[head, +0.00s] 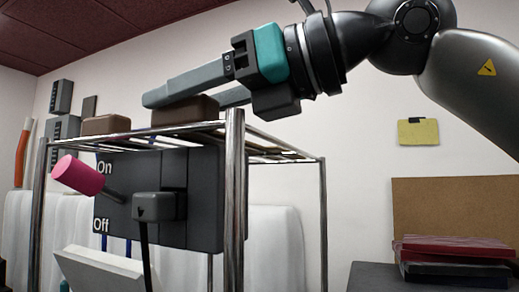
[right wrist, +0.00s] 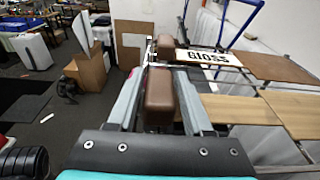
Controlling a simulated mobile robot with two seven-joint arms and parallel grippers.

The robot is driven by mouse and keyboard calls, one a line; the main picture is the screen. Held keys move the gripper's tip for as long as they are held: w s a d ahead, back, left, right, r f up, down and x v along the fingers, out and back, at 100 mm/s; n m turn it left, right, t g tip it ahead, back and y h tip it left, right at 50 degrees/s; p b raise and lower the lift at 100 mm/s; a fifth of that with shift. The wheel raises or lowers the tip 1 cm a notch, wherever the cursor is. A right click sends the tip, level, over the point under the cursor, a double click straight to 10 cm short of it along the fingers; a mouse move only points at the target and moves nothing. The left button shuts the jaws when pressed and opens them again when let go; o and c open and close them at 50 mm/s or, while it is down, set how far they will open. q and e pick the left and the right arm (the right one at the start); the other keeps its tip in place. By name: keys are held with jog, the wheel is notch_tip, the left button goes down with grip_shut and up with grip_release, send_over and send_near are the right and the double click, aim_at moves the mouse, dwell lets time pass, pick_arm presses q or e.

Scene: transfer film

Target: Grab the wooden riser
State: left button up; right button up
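A brown wooden riser block (head: 186,109) sits on top of the metal wire rack (head: 235,165). My right gripper (head: 165,103) reaches in from the right at rack-top height, with its long grey fingers apart. In the right wrist view the brown block (right wrist: 160,98) lies between the two fingers of my right gripper (right wrist: 159,78). The fingers lie close along its sides; whether they touch it I cannot tell. A second brown block (head: 105,124) sits farther left on the rack, and it also shows beyond the first in the right wrist view (right wrist: 165,47). My left gripper is not in view.
A dark On/Off switch box (head: 205,200) with a pink-handled lever (head: 78,175) hangs at the rack's front. Red and dark books (head: 455,248) lie on a dark surface at right. A sign (right wrist: 208,57) and wooden boards (right wrist: 290,108) are right of the block in the wrist view.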

grip_shut()
jog(key=shift+r, duration=0.15)
dwell(0.4)
